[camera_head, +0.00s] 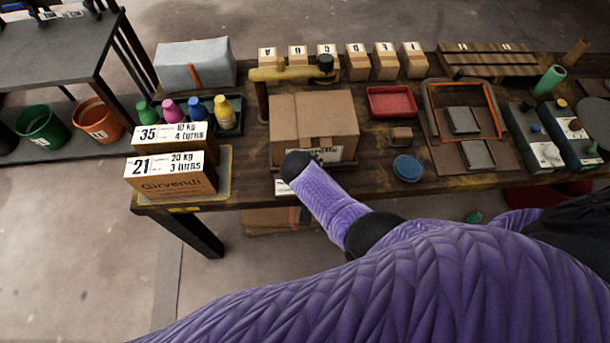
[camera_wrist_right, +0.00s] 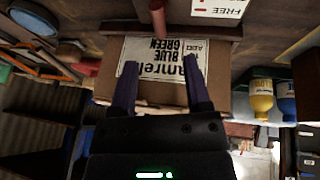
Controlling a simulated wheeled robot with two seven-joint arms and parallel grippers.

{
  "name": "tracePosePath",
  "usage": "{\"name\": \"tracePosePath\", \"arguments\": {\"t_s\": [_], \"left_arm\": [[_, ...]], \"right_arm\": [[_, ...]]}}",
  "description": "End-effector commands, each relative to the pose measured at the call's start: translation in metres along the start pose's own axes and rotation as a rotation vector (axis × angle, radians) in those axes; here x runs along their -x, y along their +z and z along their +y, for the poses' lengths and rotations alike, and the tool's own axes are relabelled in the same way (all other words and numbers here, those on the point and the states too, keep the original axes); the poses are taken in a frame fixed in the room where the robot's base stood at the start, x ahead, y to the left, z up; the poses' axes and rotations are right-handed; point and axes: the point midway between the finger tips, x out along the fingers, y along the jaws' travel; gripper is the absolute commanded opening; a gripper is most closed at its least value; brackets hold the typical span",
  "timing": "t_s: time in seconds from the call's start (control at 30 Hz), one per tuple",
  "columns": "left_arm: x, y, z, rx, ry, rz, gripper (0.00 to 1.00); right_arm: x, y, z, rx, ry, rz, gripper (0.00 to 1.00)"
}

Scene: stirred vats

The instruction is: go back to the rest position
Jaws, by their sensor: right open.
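My right gripper (camera_wrist_right: 160,60) is open in the right wrist view, with its two purple fingers apart and nothing between them. The fingers point at the labelled front of a cardboard carton (camera_wrist_right: 110,60), seen upside down. Whether they touch it I cannot tell. In the head view the carton (camera_head: 300,115) sits on the workbench, and my purple arm reaches from the lower right to just in front of it. The fingers cannot be made out there. My left gripper is not in view.
The workbench (camera_head: 260,187) is crowded: stacked labelled boxes (camera_head: 165,180) and coloured bottles (camera_head: 222,110) at left, a red tray (camera_head: 392,101), a blue disc (camera_head: 408,167) and grey control units (camera_head: 535,140) at right. Open floor (camera_head: 80,230) lies at the lower left.

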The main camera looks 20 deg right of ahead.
Motion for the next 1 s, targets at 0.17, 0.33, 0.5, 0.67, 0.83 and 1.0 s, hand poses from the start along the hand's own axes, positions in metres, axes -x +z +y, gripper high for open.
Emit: {"name": "tracePosePath", "arguments": {"t_s": [0.17,0.33,0.5,0.67,0.83,1.0], "left_arm": [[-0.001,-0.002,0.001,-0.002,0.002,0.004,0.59],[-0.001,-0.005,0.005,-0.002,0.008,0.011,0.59],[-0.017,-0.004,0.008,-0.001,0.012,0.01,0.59],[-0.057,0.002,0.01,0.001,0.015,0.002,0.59],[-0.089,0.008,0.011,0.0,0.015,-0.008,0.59],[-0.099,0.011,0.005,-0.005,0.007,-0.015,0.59]], "right_arm": [[-0.001,0.001,0.0,0.0,0.0,-0.001,0.62],[-0.001,0.001,0.0,0.0,0.0,0.0,0.62],[-0.033,0.048,0.001,0.07,-0.034,-0.05,0.62],[-0.101,0.198,0.02,0.263,-0.151,-0.177,0.62],[-0.125,0.338,0.058,0.404,-0.246,-0.262,0.62],[-0.121,0.398,0.083,0.466,-0.276,-0.283,0.62]]}}
